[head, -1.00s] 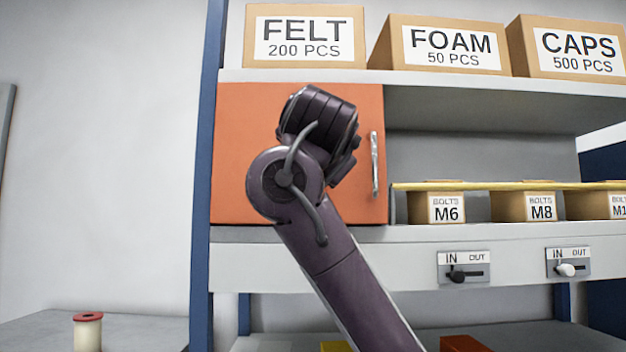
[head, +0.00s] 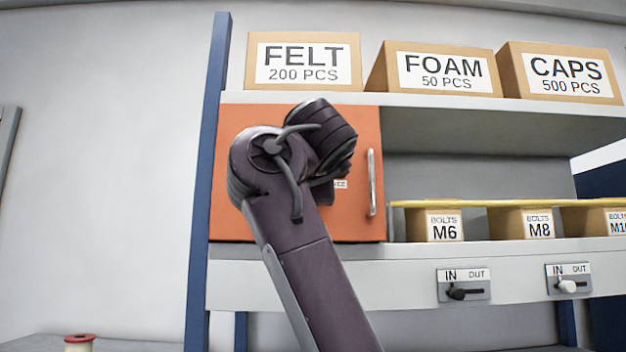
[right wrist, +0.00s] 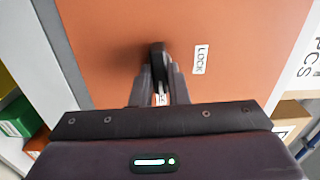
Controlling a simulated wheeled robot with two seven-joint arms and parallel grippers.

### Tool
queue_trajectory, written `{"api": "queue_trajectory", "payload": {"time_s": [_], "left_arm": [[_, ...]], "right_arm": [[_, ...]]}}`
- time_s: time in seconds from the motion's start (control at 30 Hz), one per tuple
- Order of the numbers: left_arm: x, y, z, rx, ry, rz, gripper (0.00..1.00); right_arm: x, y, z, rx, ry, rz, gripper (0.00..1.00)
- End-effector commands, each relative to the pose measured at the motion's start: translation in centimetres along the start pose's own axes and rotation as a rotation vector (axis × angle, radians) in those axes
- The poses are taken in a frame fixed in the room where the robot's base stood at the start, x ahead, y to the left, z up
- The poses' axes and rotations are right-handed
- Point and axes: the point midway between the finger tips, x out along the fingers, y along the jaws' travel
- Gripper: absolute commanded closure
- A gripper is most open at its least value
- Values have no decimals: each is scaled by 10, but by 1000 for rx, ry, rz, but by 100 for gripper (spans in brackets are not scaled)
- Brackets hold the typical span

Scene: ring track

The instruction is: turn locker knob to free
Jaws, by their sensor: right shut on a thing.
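The orange locker door (head: 345,218) stands closed at the left of the shelf in the head view, with an upright silver handle (head: 372,182) at its right edge. In the right wrist view, my right gripper (right wrist: 161,82) is shut on the dark knob (right wrist: 157,50) on the door (right wrist: 110,40). A white LOCK label (right wrist: 200,59) sits right of the knob there. Another small label shows between the fingers, too covered to read. In the head view my right arm hides the knob and fingers. My left gripper is not in view.
Boxes marked FELT (head: 303,62), FOAM (head: 441,71) and CAPS (head: 566,76) stand on the top shelf. Bolt boxes (head: 434,225) sit behind a yellow rail (head: 480,203). Two IN/OUT sliders (head: 464,286) are below.

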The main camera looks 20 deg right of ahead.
Motion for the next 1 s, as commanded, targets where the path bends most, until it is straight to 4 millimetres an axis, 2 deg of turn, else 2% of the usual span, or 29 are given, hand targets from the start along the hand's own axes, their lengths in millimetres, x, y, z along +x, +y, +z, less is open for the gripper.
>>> {"api": "queue_trajectory", "payload": {"time_s": [0.67, 0.7, 0.83, 1.0], "left_arm": [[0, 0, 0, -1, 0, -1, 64], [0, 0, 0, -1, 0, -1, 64], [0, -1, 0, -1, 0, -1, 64], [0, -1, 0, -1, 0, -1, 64]], "right_arm": [[0, 0, 0, 63, 1, 0, 100], [0, 0, 0, 63, 1, 0, 83], [0, 0, 0, 63, 1, 0, 66], [0, 0, 0, 61, 1, 0, 64]]}}
